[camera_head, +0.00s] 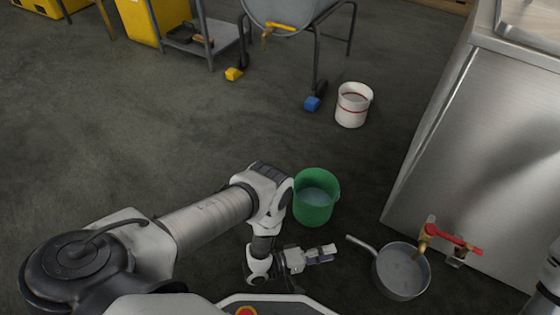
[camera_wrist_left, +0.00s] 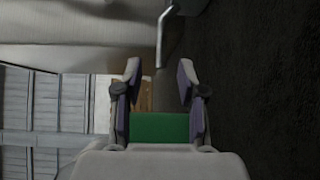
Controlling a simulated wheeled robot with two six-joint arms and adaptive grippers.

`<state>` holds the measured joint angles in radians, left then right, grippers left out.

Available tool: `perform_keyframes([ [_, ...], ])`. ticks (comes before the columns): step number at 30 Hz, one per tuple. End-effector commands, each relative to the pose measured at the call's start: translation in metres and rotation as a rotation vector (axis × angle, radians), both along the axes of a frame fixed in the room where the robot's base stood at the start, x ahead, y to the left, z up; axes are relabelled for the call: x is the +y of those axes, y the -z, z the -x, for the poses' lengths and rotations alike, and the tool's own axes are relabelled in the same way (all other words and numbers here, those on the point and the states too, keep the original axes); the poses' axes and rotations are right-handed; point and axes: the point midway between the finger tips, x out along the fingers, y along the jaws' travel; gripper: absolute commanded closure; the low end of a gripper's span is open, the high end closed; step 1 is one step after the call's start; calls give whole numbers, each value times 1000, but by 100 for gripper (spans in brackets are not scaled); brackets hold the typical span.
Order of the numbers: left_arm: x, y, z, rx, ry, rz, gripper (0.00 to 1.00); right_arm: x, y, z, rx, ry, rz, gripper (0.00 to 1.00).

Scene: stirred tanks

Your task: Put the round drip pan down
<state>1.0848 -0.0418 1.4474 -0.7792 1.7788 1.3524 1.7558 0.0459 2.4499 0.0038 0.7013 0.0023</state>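The round drip pan (camera_head: 402,272) is grey metal with a straight handle (camera_head: 362,244) pointing up and left. It is below a brass tap (camera_head: 430,234) with a red lever; I cannot tell whether its base rests on the floor. My left gripper (camera_head: 328,253) is just left of the handle's end, apart from it. In the left wrist view, the fingers of the left gripper (camera_wrist_left: 160,85) are spread, with no pan between them. The pan's handle (camera_wrist_left: 161,40) shows beyond the fingertips, and part of the pan (camera_wrist_left: 188,6) at the top edge. My right gripper is out of view.
A green bucket (camera_head: 315,200) with liquid stands behind my left gripper. A steel cabinet (camera_head: 475,135) stands at right, beside the tap. A white bucket (camera_head: 352,106) and a wheeled tank (camera_head: 290,10) are farther back. Floor at left is clear.

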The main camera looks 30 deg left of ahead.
Motion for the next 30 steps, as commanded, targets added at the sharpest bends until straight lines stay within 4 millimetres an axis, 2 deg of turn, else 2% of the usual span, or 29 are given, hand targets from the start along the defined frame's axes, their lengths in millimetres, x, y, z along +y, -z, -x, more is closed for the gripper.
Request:
perform_keyframes([
  [2, 1, 0, -1, 0, -2, -10, 60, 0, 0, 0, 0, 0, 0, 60],
  [4, 7, 1, -6, 5, -20, -93, 60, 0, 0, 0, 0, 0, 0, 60],
  [5, 13, 3, -9, 14, -33, -164, 60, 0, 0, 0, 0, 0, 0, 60],
  [8, 49, 8, -10, 78, -49, -548, 60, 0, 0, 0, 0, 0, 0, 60],
  [9, 71, 6, -1, 130, -24, -739, 60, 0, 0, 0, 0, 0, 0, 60],
  [11, 105, -4, 28, 232, 66, -1009, 60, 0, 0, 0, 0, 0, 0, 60],
  [12, 125, -16, 56, 311, 158, -1158, 60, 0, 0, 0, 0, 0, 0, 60],
  [15, 158, -54, 127, 480, 408, -1373, 60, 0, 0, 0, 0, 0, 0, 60],
  [18, 170, -80, 168, 564, 562, -1433, 60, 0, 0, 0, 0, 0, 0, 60],
  [20, 172, -86, 178, 584, 601, -1441, 60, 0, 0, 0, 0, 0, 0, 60],
  [27, 172, -88, 180, 585, 610, -1443, 60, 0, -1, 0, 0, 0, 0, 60],
  [30, 172, -105, 180, 584, 611, -1443, 60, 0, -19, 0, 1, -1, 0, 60],
])
